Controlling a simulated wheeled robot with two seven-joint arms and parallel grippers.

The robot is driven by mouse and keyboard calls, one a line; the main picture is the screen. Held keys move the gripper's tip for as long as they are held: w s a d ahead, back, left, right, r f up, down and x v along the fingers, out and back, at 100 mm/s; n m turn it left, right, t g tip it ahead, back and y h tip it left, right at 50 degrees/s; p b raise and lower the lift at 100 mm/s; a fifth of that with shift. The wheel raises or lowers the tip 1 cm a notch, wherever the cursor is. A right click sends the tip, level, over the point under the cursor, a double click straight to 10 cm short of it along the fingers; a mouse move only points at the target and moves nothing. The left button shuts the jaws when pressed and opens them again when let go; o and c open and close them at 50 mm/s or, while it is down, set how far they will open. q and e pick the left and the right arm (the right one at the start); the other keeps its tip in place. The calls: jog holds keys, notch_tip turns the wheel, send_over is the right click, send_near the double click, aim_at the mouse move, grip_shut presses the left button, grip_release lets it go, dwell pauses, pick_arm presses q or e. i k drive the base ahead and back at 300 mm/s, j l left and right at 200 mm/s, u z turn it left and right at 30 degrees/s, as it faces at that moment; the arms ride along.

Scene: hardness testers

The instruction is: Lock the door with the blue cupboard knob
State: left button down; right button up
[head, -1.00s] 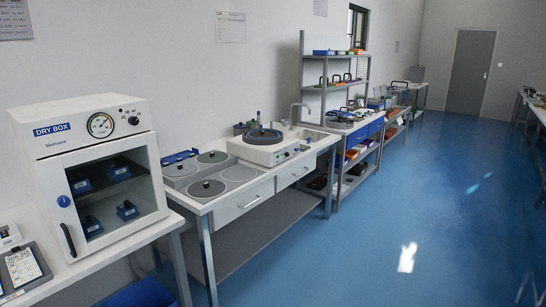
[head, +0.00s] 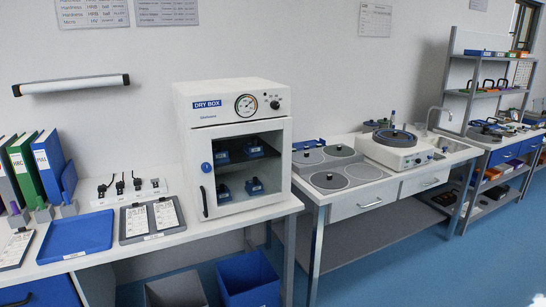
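The dry box (head: 232,110) is a white cabinet on the bench, with a dial gauge and a black knob on its upper front. Its glass door (head: 240,172) looks closed. A round blue knob (head: 206,167) sits on the left side of the door frame, above a black vertical handle (head: 204,202). Several blue items stand on two shelves behind the glass. Neither of my grippers shows in the head view.
Left of the dry box, the bench holds clipboards (head: 135,223), a blue tray (head: 77,236) and binders (head: 48,160). A polishing bench (head: 345,197) stands to the right. Open blue floor (head: 420,270) lies at front right.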

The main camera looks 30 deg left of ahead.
aim_at(206, 167)
jog(key=u, duration=1.25)
